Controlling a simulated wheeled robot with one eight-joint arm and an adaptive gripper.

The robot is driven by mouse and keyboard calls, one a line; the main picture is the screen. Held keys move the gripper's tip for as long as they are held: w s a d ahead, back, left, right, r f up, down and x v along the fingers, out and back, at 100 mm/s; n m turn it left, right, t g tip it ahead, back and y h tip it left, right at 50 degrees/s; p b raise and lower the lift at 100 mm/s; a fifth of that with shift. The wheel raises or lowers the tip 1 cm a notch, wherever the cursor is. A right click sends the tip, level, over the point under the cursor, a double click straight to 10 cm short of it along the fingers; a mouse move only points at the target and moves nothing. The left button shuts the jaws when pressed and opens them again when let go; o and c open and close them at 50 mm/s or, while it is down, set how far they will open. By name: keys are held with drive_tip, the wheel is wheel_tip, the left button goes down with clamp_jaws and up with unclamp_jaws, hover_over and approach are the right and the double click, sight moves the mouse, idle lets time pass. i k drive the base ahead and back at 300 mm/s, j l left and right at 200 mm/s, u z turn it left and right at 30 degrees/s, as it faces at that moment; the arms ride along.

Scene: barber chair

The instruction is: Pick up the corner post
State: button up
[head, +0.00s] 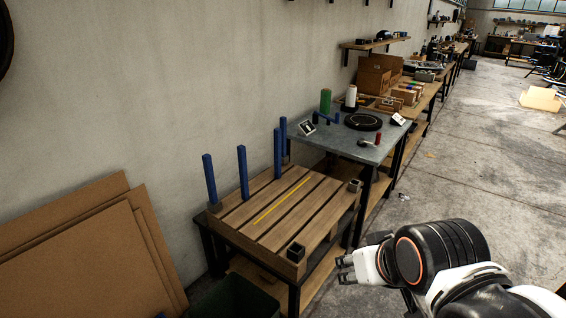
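Several blue upright posts stand along the wall side of a slatted wooden pallet table (235,222). One blue post (210,180) is at the left corner, a second blue post (242,172) is to its right, and a third blue post (278,154) is further right. Another blue post (284,136) stands behind that one, partly hidden. I cannot tell which is the corner post. My gripper (343,270) is at the lower right, beside the table's near right side and well apart from the posts. Its fingertips look apart, with nothing between them.
Dark square sockets sit at the front corner (295,252) and right corner (355,185) of the pallet. A yellow strip (283,200) lies on the slats. A grey worktable (340,138) stands behind. Cardboard sheets (75,245) lean left. The floor at right is open.

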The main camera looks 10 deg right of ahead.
sight(278, 132)
drive_tip(key=i+l, duration=0.1)
drive_tip(key=l, duration=0.2)
drive_tip(key=i+l, duration=0.8)
drive_tip(key=l, duration=0.15)
drive_tip(key=i+j, duration=0.55)
drive_tip(key=i, duration=0.2)
